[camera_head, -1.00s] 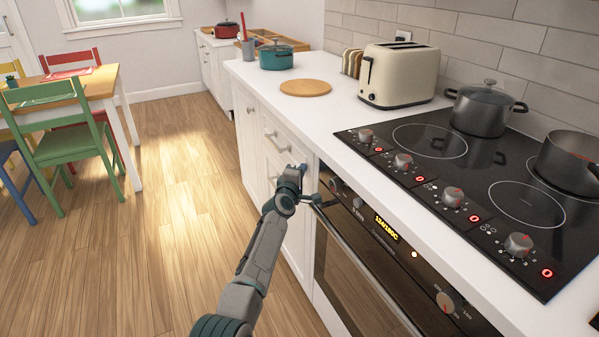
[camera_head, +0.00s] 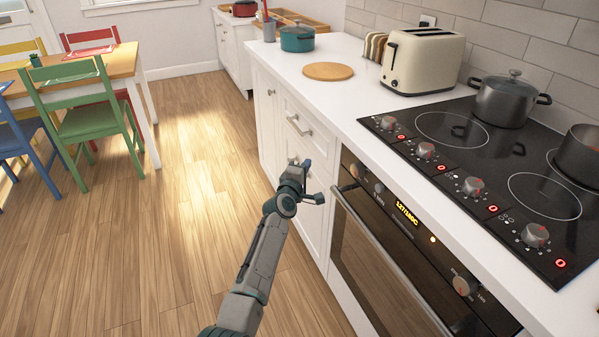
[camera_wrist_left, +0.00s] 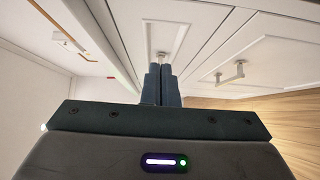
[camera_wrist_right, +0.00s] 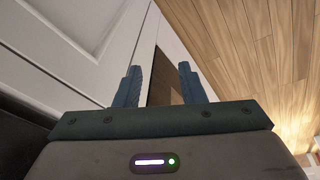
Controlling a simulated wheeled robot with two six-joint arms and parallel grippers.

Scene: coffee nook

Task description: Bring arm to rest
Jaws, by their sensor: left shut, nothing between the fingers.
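The white counter (camera_head: 350,105) carries a toaster (camera_head: 424,60), a round wooden board (camera_head: 329,71) and a teal pot (camera_head: 297,39). Pots stand on the black cooktop (camera_head: 470,150). Wood floor (camera_head: 150,250) is clear left of the arm. A green chair (camera_head: 90,122) stands by the table.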

